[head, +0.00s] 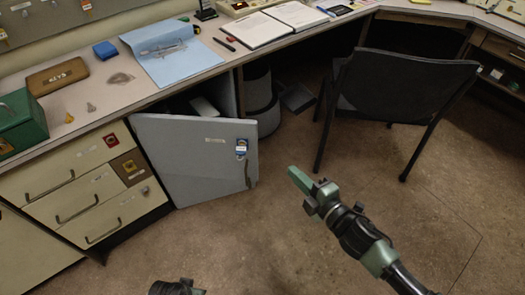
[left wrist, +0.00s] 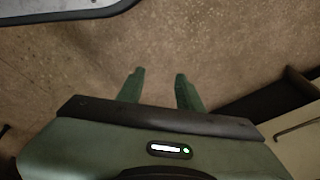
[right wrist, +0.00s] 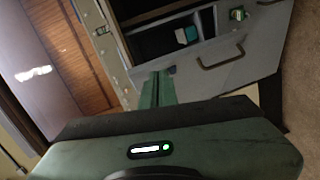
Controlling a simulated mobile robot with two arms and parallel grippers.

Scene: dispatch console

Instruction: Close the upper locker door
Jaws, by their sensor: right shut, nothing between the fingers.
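The grey locker door (head: 195,165) under the counter stands swung open in the head view, with a small label, a blue tag and a handle near its right edge. The door also shows in the right wrist view (right wrist: 235,72), beside the dark locker opening (right wrist: 160,38). My right gripper (head: 297,178) is shut and empty, to the right of the door and apart from it in the head view. My left gripper (left wrist: 158,88) is open and empty over bare floor in the left wrist view. Its fingers do not show in the head view.
Cream drawers (head: 80,195) stand left of the door. The counter (head: 115,95) holds a green box (head: 22,122), a brown key case (head: 57,76) and a blue folder (head: 170,55). A black chair (head: 405,85) stands at the right. The floor before the door is clear.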

